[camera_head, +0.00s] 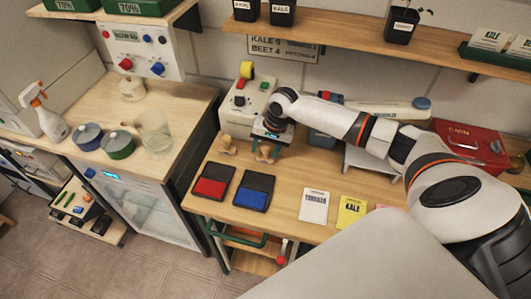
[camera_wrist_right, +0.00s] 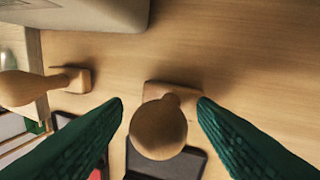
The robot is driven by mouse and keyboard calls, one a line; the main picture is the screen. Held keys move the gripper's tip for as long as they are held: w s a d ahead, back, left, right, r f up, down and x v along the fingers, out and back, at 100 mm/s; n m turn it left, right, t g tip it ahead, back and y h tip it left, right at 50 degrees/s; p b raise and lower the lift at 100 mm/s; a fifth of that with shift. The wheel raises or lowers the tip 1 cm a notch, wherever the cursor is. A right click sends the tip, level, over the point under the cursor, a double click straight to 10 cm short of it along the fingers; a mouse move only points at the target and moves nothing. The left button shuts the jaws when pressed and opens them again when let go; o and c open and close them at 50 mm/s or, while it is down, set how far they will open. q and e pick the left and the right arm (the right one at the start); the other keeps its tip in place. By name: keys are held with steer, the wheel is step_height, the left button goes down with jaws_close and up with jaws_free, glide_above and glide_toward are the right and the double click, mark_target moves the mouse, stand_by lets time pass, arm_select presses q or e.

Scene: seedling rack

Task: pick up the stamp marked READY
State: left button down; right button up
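Two wooden stamps stand on the bench. One stamp (camera_head: 228,145) is left of my right gripper (camera_head: 266,152) in the head view; it also shows at the left of the right wrist view (camera_wrist_right: 40,86). The other stamp (camera_wrist_right: 158,130) is between the green fingers of my right gripper (camera_wrist_right: 160,103) in the right wrist view, its round handle toward the camera. The fingers are apart, with a gap on each side of the handle. No READY marking can be read on either stamp. My left gripper is in neither view.
A red ink pad (camera_head: 211,181) and a dark blue ink pad (camera_head: 251,188) lie in front of the stamps. A white device (camera_head: 247,100) stands behind them. Seed packets (camera_head: 314,205) lie to the right, and a red tin (camera_head: 470,145) stands farther right.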

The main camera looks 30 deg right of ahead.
mark_target(265, 144)
steer(key=c, duration=1)
steer(key=v, duration=0.3)
steer(key=w+a+b+v, duration=0.1)
steer(key=v, duration=0.2)
steer(key=b+v, duration=0.1)
steer(key=v, duration=0.2)
steer(key=shift+w+a+r, duration=0.2)
steer(key=shift+a+r, duration=0.15)
steer(key=shift+r, duration=0.3)
